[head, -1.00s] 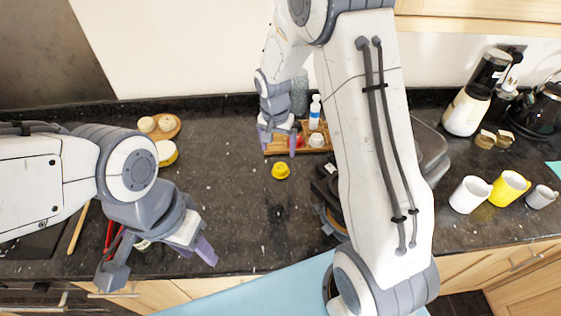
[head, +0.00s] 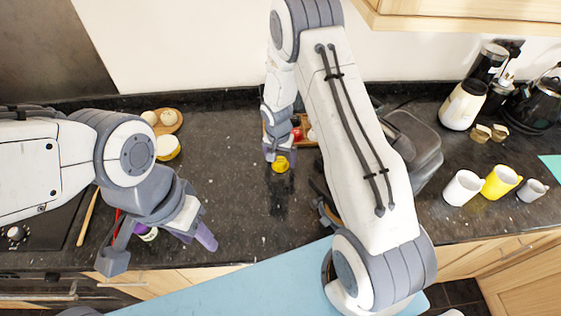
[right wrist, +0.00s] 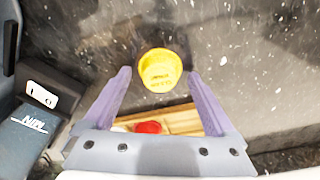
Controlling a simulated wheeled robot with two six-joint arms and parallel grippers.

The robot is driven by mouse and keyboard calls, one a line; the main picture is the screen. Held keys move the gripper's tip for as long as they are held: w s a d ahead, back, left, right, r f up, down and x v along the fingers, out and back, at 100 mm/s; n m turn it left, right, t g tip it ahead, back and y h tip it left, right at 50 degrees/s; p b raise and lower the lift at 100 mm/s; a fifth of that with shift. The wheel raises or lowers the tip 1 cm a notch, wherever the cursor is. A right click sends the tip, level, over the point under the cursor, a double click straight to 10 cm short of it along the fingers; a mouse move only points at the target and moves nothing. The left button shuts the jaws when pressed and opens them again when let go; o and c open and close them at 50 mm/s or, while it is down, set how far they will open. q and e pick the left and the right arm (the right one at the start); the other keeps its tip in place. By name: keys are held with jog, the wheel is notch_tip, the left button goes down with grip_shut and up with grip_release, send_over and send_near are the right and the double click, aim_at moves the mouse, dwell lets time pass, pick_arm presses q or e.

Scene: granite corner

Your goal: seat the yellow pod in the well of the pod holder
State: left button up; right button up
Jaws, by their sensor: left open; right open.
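The yellow pod (head: 281,165) stands on the dark granite counter near the middle of the head view. My right gripper (head: 279,156) is open, with its fingertips close to the pod. In the right wrist view the pod (right wrist: 160,70) appears between the two open fingertips, with gaps on both sides. My left gripper (head: 160,250) is open and empty over the front left of the counter. I cannot clearly make out the pod holder; a dark object with a white label (right wrist: 42,94) at the left of the wrist view may be it or another device.
A wooden tray (head: 309,143) with a red item (head: 297,134) lies behind the pod, partly hidden by my right arm. White and yellow mugs (head: 501,182) stand at the right. The counter's middle left is clear.

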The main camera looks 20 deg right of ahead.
jog(key=c, duration=1.4)
jog(key=shift+r, duration=0.1)
